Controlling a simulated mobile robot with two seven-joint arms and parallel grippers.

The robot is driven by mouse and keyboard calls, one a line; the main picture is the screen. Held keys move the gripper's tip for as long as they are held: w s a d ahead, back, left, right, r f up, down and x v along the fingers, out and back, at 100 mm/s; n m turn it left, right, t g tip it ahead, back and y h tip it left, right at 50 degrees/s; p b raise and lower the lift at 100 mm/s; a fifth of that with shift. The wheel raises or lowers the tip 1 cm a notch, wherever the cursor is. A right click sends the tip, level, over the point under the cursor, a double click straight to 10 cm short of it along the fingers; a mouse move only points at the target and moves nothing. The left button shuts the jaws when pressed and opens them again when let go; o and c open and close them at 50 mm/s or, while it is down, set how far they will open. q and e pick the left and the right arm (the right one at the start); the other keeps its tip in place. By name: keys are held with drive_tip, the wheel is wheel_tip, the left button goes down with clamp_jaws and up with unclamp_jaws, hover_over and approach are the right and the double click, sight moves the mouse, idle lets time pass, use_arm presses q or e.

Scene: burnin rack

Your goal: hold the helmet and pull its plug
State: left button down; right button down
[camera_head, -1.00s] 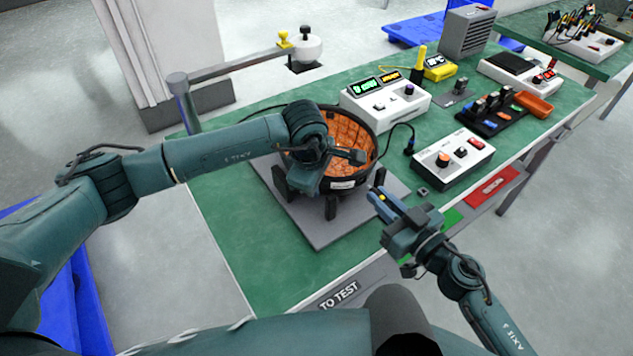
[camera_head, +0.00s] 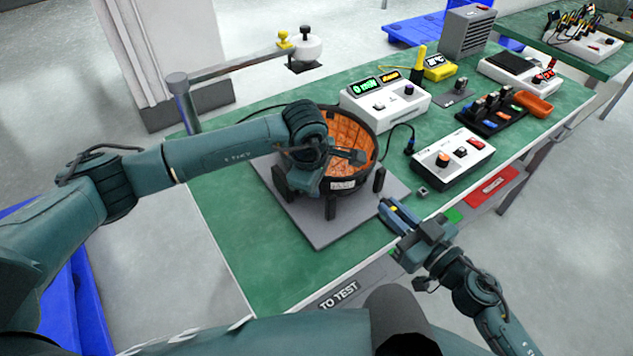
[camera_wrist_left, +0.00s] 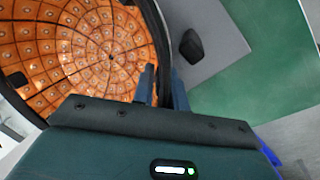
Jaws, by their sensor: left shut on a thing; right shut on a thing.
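The helmet (camera_head: 340,183) is a dark bowl with a white label and an orange tiled inside, lying open side up among black posts on a grey plate (camera_head: 320,235). My left gripper (camera_head: 352,157) is shut on its rim. The left wrist view shows the helmet's orange inside (camera_wrist_left: 90,45) and the rim between my left fingers (camera_wrist_left: 163,85). My right gripper (camera_head: 390,207) is in front of the plate, apart from the helmet. It is shut on a small yellow piece (camera_head: 394,209) that seems to be the plug; the fingers mostly hide it.
A white box with knobs (camera_head: 453,157) and a small grey block (camera_head: 422,192) are to the right. The green bench (camera_head: 260,270) is clear at front left.

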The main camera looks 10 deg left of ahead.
use_arm(q)
drive_tip(key=c, duration=1.3)
unclamp_jaws()
